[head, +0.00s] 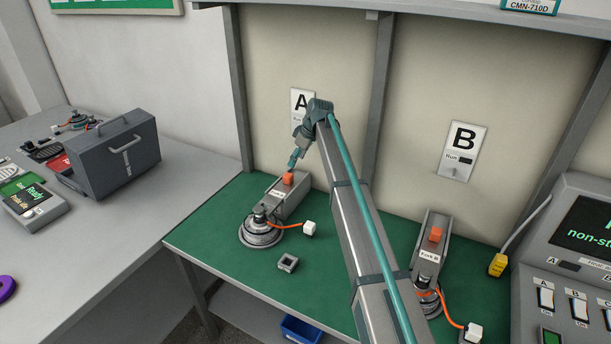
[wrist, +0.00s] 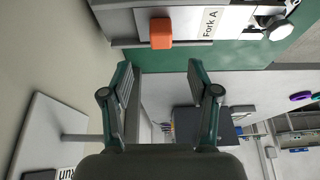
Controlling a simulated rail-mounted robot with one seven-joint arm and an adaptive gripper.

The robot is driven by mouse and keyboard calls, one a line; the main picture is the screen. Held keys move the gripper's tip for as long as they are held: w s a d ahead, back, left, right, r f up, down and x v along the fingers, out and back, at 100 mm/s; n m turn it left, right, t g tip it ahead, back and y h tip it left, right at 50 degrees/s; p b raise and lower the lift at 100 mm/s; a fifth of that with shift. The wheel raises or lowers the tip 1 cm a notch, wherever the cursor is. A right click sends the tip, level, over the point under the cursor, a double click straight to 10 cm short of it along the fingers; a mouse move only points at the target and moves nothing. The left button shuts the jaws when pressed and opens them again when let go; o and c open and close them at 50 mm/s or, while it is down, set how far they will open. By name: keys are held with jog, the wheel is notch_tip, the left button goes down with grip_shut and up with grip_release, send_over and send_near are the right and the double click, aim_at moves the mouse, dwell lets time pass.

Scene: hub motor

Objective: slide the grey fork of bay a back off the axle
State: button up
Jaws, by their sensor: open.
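In the head view the grey fork of bay A (head: 290,204) lies on the green mat under the A sign, with an orange block (head: 288,178) on its top. Its front end meets the round hub motor (head: 260,233); the axle is too small to make out. My gripper (head: 293,159) is just above and behind the orange block. In the wrist view the fork (wrist: 185,22), labelled Fork A, and its orange block (wrist: 161,33) lie beyond my open, empty fingers (wrist: 163,80). The block is roughly in line with the gap, apart from the fingertips.
An orange cable runs from the motor to a white plug (head: 309,228). A small dark square part (head: 288,263) lies in front. Bay B's fork (head: 430,250) stands right of my arm. The back wall (head: 330,55) is close behind my gripper. A grey case (head: 112,155) stands left.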

aim_at(289, 174)
jog(key=p+x, duration=0.3)
jog(key=x, duration=0.7)
jog(key=shift+a+f, duration=0.1)
jog(key=shift+a, duration=0.05)
jog(key=shift+c, duration=0.3)
grip_shut()
